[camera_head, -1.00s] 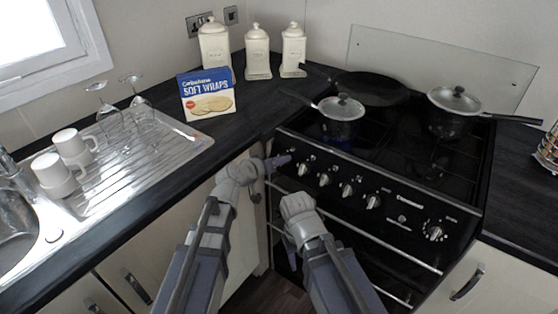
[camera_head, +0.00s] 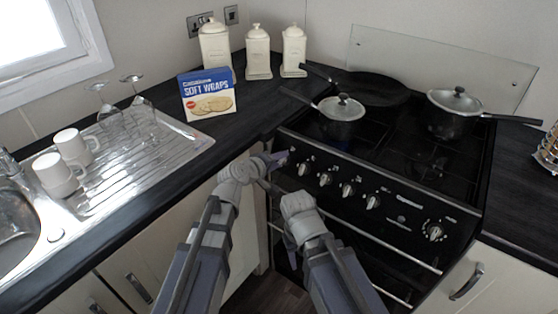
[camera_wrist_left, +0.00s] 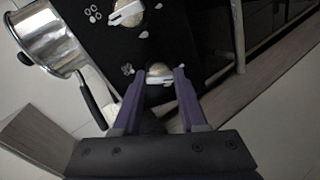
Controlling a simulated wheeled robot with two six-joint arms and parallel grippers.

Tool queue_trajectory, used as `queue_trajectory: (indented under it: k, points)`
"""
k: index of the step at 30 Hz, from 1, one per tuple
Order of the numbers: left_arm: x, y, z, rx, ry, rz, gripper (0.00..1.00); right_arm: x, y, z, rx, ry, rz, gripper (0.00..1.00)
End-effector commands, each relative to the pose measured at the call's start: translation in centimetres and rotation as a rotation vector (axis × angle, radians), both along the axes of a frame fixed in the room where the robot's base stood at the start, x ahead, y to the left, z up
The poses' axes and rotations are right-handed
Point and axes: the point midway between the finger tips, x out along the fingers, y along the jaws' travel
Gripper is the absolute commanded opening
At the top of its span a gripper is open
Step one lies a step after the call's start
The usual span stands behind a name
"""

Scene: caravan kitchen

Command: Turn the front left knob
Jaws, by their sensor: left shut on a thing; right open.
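The stove's front panel (camera_head: 400,212) carries a row of pale, silvery knobs. My left gripper (camera_head: 278,160) is at the left end of this row. In the left wrist view, its two purple fingers (camera_wrist_left: 160,88) close around the sides of one knob (camera_wrist_left: 160,72). That knob's pale bar lies nearly level across the picture. In the head view the gripper covers this knob. The neighbouring knob (camera_head: 303,169) is uncovered; a knob with a tilted bar (camera_wrist_left: 127,13) also shows in the left wrist view. My right gripper (camera_head: 297,204) is lower, in front of the oven; its fingers are mostly hidden.
A lidded saucepan (camera_head: 341,121) stands on the hob near the left knobs; its handle points left. A frying pan (camera_head: 371,90) and another lidded pan (camera_head: 455,111) stand behind. An oven handle rail (camera_head: 405,256) runs below the panel. A wraps box (camera_head: 207,95) stands on the left worktop.

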Motion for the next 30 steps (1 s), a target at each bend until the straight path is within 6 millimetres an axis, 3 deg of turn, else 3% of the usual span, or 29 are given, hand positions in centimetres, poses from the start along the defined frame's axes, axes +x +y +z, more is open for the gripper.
queue_trajectory:
  k: [20, 21, 28, 30]
  points:
    - [-0.05, 0.02, -0.05, -0.04, 0.031, 0.023, 0.0, 0.0, 0.0, 0.02, 0.0, 0.0, 0.0, 0.5]
    - [-0.05, 0.02, -0.05, -0.04, 0.031, 0.023, 0.44, 0.0, 0.0, 0.02, 0.0, 0.0, 0.0, 0.5]
    - [-0.03, 0.02, -0.03, -0.041, 0.031, 0.023, 0.7, 0.0, 0.0, 0.03, 0.0, 0.0, 0.0, 0.5]
    - [-0.02, 0.02, -0.03, -0.041, 0.03, 0.024, 0.71, 0.0, 0.0, 0.03, 0.0, 0.0, 0.0, 0.5]
